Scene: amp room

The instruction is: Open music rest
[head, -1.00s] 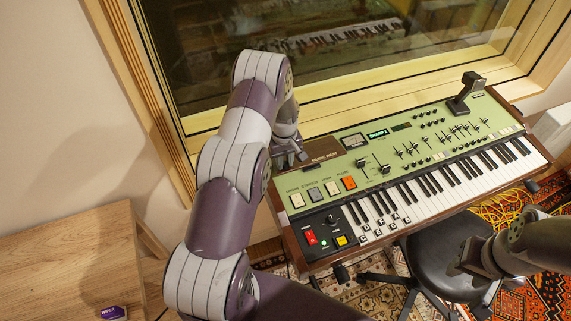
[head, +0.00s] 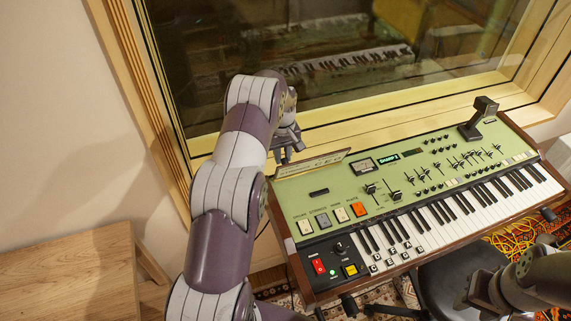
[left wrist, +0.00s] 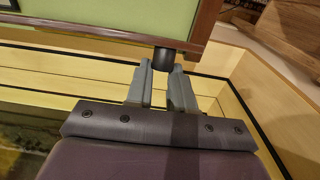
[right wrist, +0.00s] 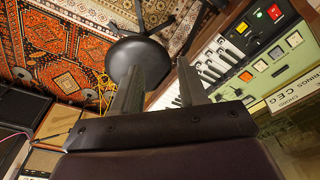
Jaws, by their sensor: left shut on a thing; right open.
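The music rest (head: 312,163) is a thin panel at the back left of the green keyboard (head: 345,205). It stands tilted up from the top surface. My left gripper (head: 287,156) is behind its left end. In the left wrist view my left gripper (left wrist: 162,72) is shut on a short dark knob (left wrist: 164,54) at the brown edge of a light green panel (left wrist: 100,14). In the head view my arm and gripper hide this contact. My right gripper (right wrist: 158,85) is open and empty, off the front of the keyboard near the black stool (right wrist: 136,58).
A window with a wooden frame (head: 400,125) is close behind the keyboard. A black stand-like piece (head: 480,118) rises at the keyboard's back right. A wooden table (head: 70,280) is at the lower left. Yellow cables (head: 515,240) lie on the patterned rug.

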